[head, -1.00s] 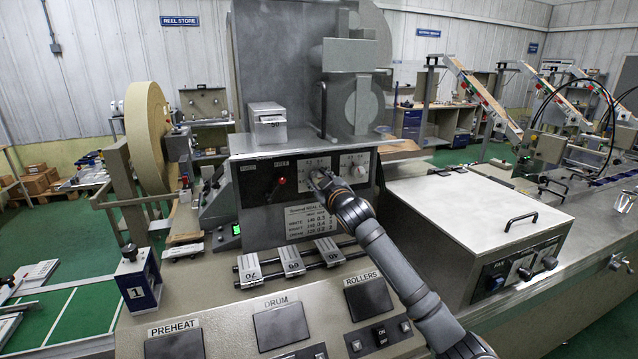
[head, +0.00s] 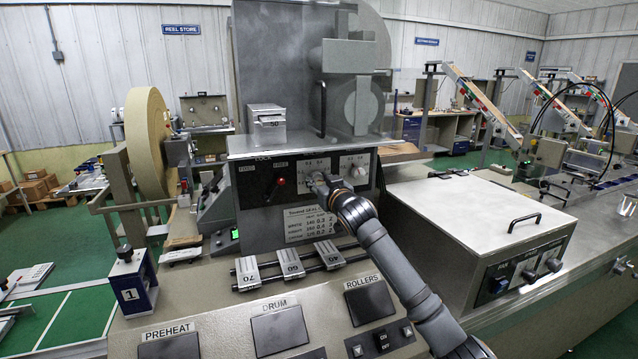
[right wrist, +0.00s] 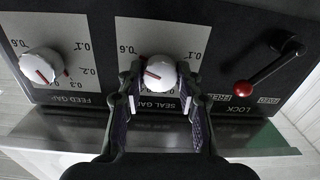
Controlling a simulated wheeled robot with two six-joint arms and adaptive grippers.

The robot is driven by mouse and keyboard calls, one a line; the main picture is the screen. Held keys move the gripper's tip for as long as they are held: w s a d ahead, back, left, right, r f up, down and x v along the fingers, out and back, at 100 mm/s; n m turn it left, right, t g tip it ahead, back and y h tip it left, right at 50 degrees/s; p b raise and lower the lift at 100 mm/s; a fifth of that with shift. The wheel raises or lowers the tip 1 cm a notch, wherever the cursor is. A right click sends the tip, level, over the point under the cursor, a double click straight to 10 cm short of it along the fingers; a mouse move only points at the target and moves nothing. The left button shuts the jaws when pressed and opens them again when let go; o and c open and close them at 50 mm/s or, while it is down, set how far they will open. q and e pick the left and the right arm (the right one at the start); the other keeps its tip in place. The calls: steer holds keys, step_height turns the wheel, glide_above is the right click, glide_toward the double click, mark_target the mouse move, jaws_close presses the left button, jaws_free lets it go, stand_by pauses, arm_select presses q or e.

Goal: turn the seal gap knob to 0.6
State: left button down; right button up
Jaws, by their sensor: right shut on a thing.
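The seal gap knob (right wrist: 160,72) is white with a red pointer line. It sits on the white seal gap scale plate (right wrist: 180,30), which appears upside down in the right wrist view. Its red line points left in that view, close to the side where 0.6 is printed. My right gripper (right wrist: 160,84) is shut on the knob, one finger on each side. In the head view, my right gripper (head: 326,187) is at the machine's front panel and hides most of the knob. My left gripper is not in view.
The feed gap knob (right wrist: 42,66) is beside the seal gap knob, and the red-balled lock lever (right wrist: 262,72) is on the other side. Below the panel in the head view are numbered blocks (head: 289,262) on rails and a labelled console (head: 220,310).

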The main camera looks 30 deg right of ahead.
steer(key=shift+f, duration=0.3)
steer(key=o, duration=1.1)
steer(key=shift+r, duration=0.15)
steer(key=shift+o, duration=0.2)
steer(key=v, duration=0.7)
steer(key=shift+s, duration=0.25)
steer(key=shift+a, duration=0.1)
